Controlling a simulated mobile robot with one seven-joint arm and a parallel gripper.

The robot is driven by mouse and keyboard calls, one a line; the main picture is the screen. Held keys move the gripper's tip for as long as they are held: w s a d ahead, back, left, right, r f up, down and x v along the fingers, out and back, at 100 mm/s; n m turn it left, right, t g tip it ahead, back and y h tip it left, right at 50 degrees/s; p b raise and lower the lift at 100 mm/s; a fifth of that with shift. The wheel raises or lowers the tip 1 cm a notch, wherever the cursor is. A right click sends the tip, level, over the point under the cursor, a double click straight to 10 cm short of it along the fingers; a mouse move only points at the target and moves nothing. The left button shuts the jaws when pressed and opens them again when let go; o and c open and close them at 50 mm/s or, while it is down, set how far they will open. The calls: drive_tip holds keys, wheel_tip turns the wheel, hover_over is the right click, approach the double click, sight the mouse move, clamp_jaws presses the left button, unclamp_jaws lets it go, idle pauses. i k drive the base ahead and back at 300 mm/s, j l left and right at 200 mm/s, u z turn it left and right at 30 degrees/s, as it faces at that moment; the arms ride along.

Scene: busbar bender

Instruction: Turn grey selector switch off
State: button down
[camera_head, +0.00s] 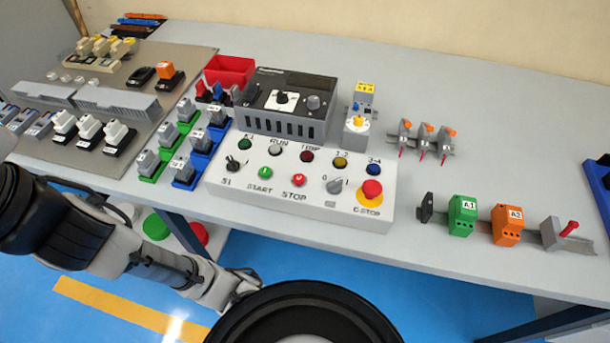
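The grey selector switch (335,185) is a round grey knob on the right part of the white control box (220,179), left of the yellow-ringed red E-STOP button (371,190). Small marks flank the knob. Its handle seems tilted toward the upper right, but it is too small to be sure. My gripper (248,280) is low in front of the table, below and left of the switch, apart from the box. Its fingertips are small and partly hidden by the black round part of my body, so I cannot tell whether they are open or shut.
The box also carries a black selector (232,164), a green START button (265,173), a red STOP button (299,180) and several lamps. A grey device (287,105) stands behind it. Terminal blocks (462,215) stand to the right. The back right tabletop is clear.

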sight(334, 186)
drive_tip(key=k+l+z, duration=0.4)
drive_tip(key=k+l, duration=0.3)
drive_tip(key=k, duration=0.1)
